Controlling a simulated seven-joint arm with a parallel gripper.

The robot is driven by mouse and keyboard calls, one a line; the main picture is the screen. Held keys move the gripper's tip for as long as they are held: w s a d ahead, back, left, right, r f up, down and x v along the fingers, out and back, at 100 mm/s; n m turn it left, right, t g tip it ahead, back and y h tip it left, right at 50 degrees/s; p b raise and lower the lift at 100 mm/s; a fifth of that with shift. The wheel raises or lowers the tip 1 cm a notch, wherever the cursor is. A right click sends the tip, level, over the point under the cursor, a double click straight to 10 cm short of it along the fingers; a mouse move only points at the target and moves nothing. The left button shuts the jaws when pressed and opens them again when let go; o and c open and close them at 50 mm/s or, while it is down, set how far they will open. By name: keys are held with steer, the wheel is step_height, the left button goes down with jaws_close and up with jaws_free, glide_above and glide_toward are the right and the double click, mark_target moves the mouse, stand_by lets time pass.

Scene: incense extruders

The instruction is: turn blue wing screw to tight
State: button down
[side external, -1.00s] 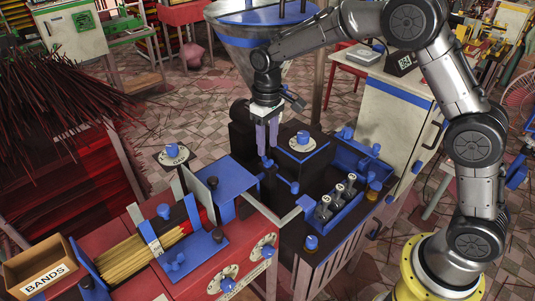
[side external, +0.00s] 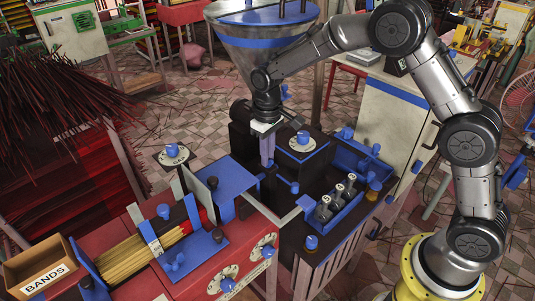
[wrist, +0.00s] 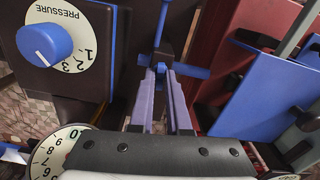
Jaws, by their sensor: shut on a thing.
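The blue wing screw (wrist: 195,71) lies at the fingertips in the wrist view, with one blue wing reaching out to the right. My gripper (wrist: 164,76) points its two purple fingers at it, and they are shut on it. In the side external view my gripper (side external: 268,163) points straight down at the front of the black extruder body, and its fingers overlap there. The screw is mostly hidden behind the fingers in that view.
A blue pressure knob (wrist: 44,44) on a white dial stands close to the left of the fingers in the wrist view. A blue plate (wrist: 255,95) stands to the right.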

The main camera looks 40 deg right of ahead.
steer(key=shift+m, duration=0.4)
steer(key=m, duration=0.4)
steer(key=shift+m, duration=0.3)
steer(key=m, duration=1.4)
stand_by(0.5)
steer(key=c, duration=0.9)
jaws_free()
